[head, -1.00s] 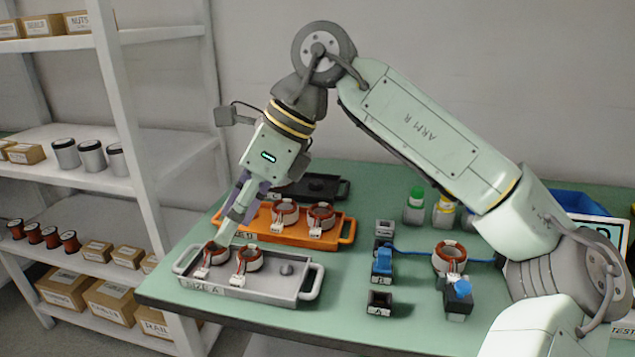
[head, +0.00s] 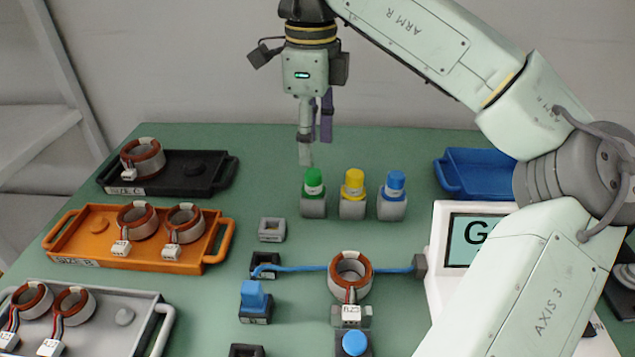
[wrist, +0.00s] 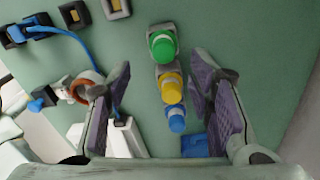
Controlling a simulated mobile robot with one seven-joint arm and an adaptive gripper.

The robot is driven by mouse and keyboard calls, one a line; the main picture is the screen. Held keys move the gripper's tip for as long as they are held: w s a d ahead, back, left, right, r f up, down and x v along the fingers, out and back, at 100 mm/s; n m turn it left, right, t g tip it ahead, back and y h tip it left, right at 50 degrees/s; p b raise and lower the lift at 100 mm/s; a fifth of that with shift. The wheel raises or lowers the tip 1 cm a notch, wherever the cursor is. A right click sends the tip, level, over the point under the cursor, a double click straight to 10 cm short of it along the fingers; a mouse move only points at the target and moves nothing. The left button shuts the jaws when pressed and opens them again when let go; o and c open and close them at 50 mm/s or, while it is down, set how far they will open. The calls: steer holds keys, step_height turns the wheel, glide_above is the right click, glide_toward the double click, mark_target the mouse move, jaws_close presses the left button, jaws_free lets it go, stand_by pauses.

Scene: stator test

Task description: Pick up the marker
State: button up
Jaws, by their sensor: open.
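Three markers stand upright in a row in small grey holders: a green one (head: 314,181), a yellow one (head: 353,184) and a blue one (head: 395,184). My gripper (head: 315,148) is open and empty. It points down, above and apart from the markers, near the green one in the head view. In the wrist view, the green marker (wrist: 163,45), the yellow marker (wrist: 171,88) and the blue marker (wrist: 176,118) appear in the gap between my two spread fingers.
Left are a black tray (head: 215,176), an orange tray (head: 100,225) and a grey tray (head: 140,335) with wound stators. A blue bin (head: 480,170) and a tester screen (head: 470,240) are right. A blue cable (head: 310,268) crosses in front.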

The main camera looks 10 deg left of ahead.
mark_target(313, 172)
step_height(313, 172, down, 3)
steer(key=shift+r, duration=0.2)
steer(key=f+p, duration=0.1)
steer(key=f, duration=0.4)
steer(key=shift+w, duration=0.2)
steer(key=shift+c, duration=0.2)
jaws_close()
